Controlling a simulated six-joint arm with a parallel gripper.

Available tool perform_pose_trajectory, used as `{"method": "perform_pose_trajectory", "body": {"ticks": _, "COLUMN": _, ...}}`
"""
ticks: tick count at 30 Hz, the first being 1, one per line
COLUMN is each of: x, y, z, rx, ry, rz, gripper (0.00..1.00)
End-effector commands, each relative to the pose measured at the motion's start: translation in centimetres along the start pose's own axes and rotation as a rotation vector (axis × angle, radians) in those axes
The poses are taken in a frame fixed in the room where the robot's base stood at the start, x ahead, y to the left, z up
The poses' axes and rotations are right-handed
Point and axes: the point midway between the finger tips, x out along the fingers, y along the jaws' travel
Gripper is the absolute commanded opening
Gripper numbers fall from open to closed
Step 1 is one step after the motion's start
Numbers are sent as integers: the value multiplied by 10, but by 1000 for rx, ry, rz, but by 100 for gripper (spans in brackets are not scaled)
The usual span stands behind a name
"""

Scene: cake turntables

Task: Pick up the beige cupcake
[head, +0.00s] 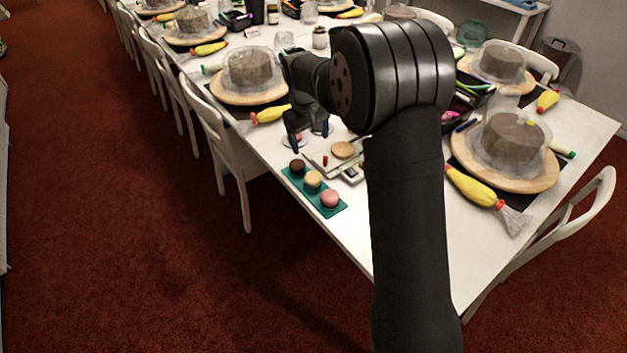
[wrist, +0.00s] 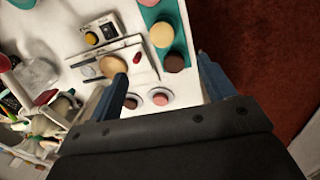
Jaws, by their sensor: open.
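The beige cupcake (head: 313,180) sits in the middle of a teal tray (head: 340,209) at the table's near left edge, between a dark brown cupcake (head: 297,167) and a pink cupcake (head: 330,198). In the wrist view the beige cupcake (wrist: 161,34) shows at the top, past the brown one (wrist: 174,61). My gripper (head: 308,137) is open and empty, with its fingers pointing down beyond the brown end of the tray. In the wrist view my gripper (wrist: 162,68) shows both fingers well apart, with no cupcake between them.
A round tan item (head: 343,150) lies on a pale board beside the tray. Two small round pieces in dishes (wrist: 160,98) lie near my fingers. Domed cakes on wooden turntables (head: 505,180) and yellow piping bags (head: 470,186) crowd the table. A white chair (head: 235,150) stands at its left edge.

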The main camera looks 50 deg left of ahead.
Motion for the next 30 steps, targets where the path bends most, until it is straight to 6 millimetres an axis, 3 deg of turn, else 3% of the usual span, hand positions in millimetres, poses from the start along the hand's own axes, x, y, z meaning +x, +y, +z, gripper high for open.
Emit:
{"method": "perform_pose_trajectory", "body": {"ticks": 4, "x": -1, "y": -4, "z": -9, "rx": -178, "ry": 6, "rz": 15, "gripper": 75}}
{"method": "perform_pose_trajectory", "body": {"ticks": 10, "x": 9, "y": -5, "z": -11, "rx": -252, "ry": 4, "rz": 20, "gripper": 75}}
{"method": "perform_pose_trajectory", "body": {"ticks": 24, "x": 104, "y": -3, "z": -12, "rx": -249, "ry": 4, "rz": 20, "gripper": 75}}
{"method": "perform_pose_trajectory", "body": {"ticks": 30, "x": 121, "y": -2, "z": -12, "rx": -249, "ry": 6, "rz": 21, "gripper": 75}}
